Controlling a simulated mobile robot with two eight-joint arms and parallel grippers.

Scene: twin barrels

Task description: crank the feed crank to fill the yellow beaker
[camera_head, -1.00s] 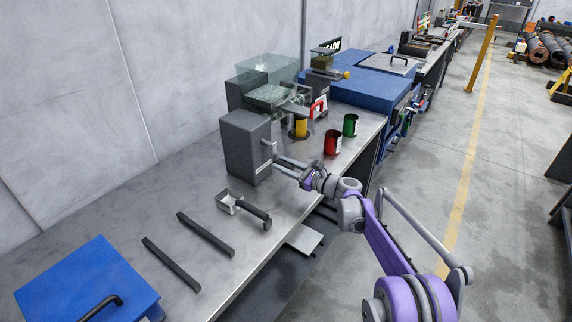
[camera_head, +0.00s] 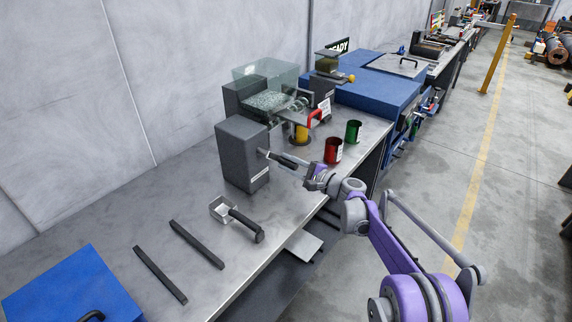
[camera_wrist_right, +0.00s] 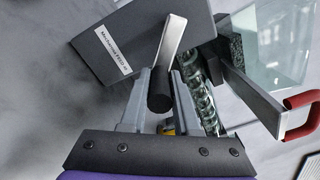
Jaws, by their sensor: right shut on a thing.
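The feed crank sits on the side of the grey feed box (camera_head: 240,155). Its metal arm (camera_wrist_right: 172,40) and dark handle (camera_wrist_right: 160,102) show in the right wrist view. My right gripper (camera_head: 284,160) is shut on that handle, which lies between the two fingers. The yellow beaker (camera_head: 301,133) stands on a round dark base behind the feed box, below the clear-walled hopper (camera_head: 268,80). It is partly hidden, so its fill level cannot be told. My left gripper is not in view.
A red beaker (camera_head: 333,151) and a green beaker (camera_head: 353,131) stand right of the yellow one. A red handle (camera_head: 315,117) sticks out above the yellow beaker. A scoop-like tool (camera_head: 237,217) and two dark bars (camera_head: 197,244) lie on the near bench.

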